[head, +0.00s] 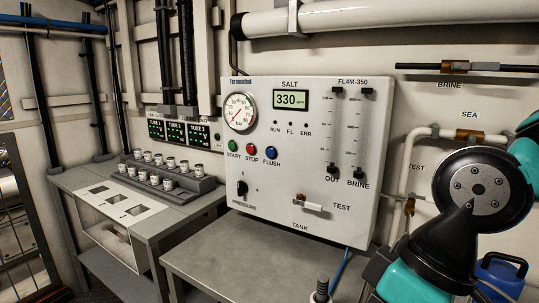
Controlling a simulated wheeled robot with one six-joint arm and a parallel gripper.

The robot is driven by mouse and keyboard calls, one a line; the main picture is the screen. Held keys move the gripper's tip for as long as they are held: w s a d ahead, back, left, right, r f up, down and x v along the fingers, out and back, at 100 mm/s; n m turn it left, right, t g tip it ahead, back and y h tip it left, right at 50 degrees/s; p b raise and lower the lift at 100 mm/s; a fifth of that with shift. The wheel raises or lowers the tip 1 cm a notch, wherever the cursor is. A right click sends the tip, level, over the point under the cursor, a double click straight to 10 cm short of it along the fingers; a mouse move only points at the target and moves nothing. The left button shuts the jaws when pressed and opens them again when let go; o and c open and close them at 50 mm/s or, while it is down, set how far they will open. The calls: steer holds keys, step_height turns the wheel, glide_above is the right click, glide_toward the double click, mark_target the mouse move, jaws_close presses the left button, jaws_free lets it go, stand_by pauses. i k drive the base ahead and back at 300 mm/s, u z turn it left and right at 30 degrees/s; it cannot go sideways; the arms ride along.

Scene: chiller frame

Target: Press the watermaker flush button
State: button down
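The blue flush button (271,153) sits on the front of the white watermaker panel (300,215), with the label FLUSH under it. To its left are the red stop button (252,149) and the green start button (233,146). Above, a lit display (291,100) reads 330 ppm under the word SALT. Nothing covers the flush button. My teal and black arm is at the lower right, to the right of the panel and apart from the button. I cannot make out my gripper's fingers in this view.
A grey bench top (235,262) lies below the panel. A pressure knob (242,188) and a TEST lever (308,204) stick out below the buttons. Several small jars stand on a stepped rack (150,183) at left. Pipes run at right beside my arm.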

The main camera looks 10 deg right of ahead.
mark_target(271, 153)
steer(key=u, duration=2.15)
steer(key=i, duration=1.5)
steer(key=z, duration=2.85)
